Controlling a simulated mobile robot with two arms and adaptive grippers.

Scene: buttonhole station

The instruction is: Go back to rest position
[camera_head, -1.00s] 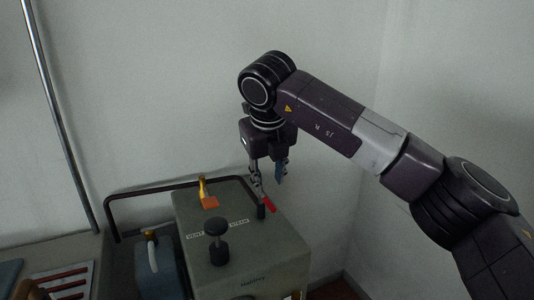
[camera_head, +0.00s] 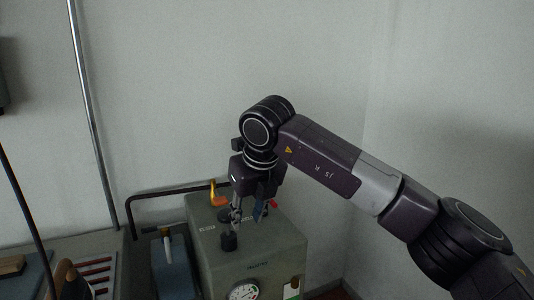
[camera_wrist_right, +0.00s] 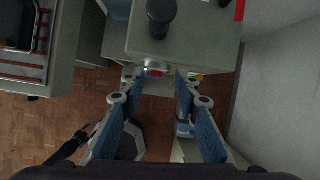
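My right gripper (camera_head: 250,214) hangs pointing down over the grey-green box (camera_head: 270,244) in the head view. Its fingers stand apart with nothing between them; the wrist view also shows them open (camera_wrist_right: 157,82), over the box's front edge. A black knob (camera_head: 229,241) on the box top shows just below the fingers in the head view, and ahead of them in the wrist view (camera_wrist_right: 161,12). The red-tipped lever (camera_head: 273,205) is partly hidden behind the gripper. My left gripper does not show in either view.
An orange lever (camera_head: 217,196) stands on the box top, and a round gauge (camera_head: 243,291) is on its front. A bent dark rail (camera_head: 165,193) runs behind it. At the left are a slatted tray (camera_head: 97,272) and a tall metal pole (camera_head: 92,115). The wall corner is at the right.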

